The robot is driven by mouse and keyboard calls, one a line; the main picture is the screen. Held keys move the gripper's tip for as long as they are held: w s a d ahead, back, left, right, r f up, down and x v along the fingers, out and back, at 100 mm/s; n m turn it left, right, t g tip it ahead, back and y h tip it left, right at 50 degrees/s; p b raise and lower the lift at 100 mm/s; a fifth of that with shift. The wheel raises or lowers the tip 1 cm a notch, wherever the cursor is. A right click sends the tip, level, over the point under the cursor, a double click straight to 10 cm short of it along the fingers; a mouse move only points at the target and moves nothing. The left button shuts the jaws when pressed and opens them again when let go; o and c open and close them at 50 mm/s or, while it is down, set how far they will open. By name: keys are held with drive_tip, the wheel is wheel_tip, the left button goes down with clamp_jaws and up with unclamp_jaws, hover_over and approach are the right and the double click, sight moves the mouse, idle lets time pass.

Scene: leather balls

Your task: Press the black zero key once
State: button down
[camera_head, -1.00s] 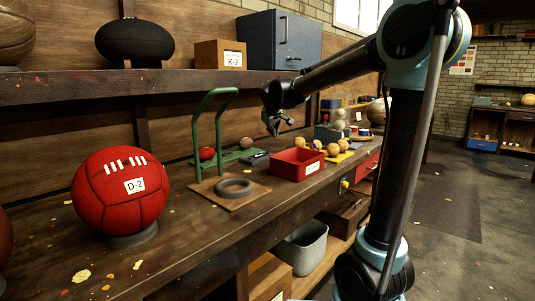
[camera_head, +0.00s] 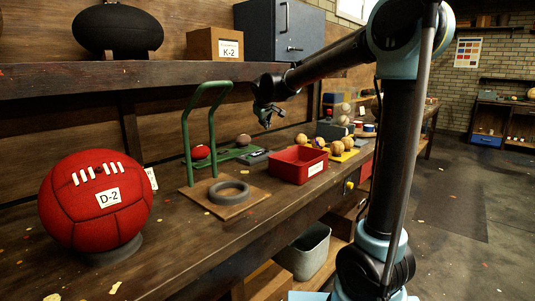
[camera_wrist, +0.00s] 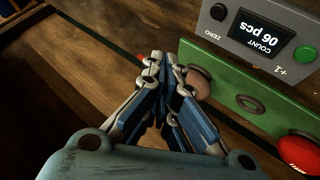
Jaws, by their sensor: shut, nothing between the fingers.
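The black zero key (camera_wrist: 218,12) is a round button on a grey counter (camera_wrist: 262,36), beside the word ZERO, at the top of the wrist view. The counter's display appears upside down and seems to read 06 pcs. A green +1 key (camera_wrist: 305,54) is at its other end. In the head view the counter (camera_head: 254,157) is small and its keys cannot be made out. My gripper (camera_wrist: 165,62) is shut and empty, to the left of and below the zero key in the wrist view, apart from it. In the head view my gripper (camera_head: 265,122) hangs above the bench near the counter.
A green rack (camera_wrist: 250,106) with a brown ball (camera_wrist: 199,86) and a red ball (camera_wrist: 297,150) lies beside the counter. A red bin (camera_head: 299,166) and a grey ring (camera_head: 229,191) on a board are close by.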

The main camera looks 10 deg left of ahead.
sight(265, 151)
drive_tip(key=shift+f, duration=4.2)
drive_tip(key=shift+s+f, duration=0.1)
drive_tip(key=shift+a+f, duration=0.1)
drive_tip(key=shift+f, duration=0.15)
drive_tip(key=shift+f, duration=0.4)
drive_tip(key=shift+r, duration=0.85)
drive_tip(key=shift+r, duration=2.5)
